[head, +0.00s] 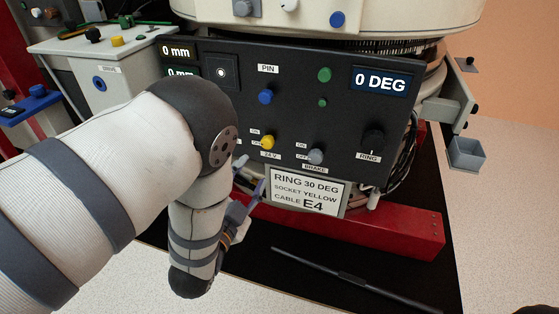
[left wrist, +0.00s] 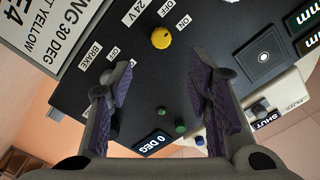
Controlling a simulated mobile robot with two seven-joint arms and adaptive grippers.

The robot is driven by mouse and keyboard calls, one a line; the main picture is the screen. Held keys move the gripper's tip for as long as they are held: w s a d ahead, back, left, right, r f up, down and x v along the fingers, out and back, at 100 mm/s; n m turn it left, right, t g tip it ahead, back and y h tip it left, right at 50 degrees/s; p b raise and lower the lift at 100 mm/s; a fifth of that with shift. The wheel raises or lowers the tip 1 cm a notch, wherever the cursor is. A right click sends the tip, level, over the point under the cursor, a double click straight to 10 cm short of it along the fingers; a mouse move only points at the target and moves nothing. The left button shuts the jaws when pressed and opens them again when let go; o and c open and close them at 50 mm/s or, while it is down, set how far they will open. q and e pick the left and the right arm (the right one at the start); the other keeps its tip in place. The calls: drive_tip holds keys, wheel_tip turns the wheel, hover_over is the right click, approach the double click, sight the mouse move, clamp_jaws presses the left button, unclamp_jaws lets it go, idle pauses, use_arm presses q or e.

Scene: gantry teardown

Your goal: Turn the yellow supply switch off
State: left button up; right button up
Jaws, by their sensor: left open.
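The yellow supply switch (head: 268,142) is a small round knob on the dark control panel (head: 215,115), above a "24 V" label and beside ON and OFF labels. I cannot tell which label it points to. My left gripper (head: 250,178) is below and left of the switch, partly hidden behind my forearm. In the left wrist view the yellow switch (left wrist: 161,38) shows beyond the gap between the open fingers of the left gripper (left wrist: 160,68). The fingers hold nothing and appear apart from the switch. My right gripper does not show.
A grey BRAKE knob (head: 316,156) is right of the switch, a blue PIN knob (head: 265,97) above, and a black RING knob (head: 373,141) further right. A sign (head: 308,191) hangs below the panel. A dark rod (head: 350,279) lies on the black mat.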

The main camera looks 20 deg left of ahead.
sight(267, 145)
use_arm(q)
drive_tip(key=w+b, duration=0.3)
drive_tip(key=w, duration=0.8)
drive_tip(key=shift+f, duration=0.15)
drive_tip(key=shift+w, duration=0.35)
clamp_jaws()
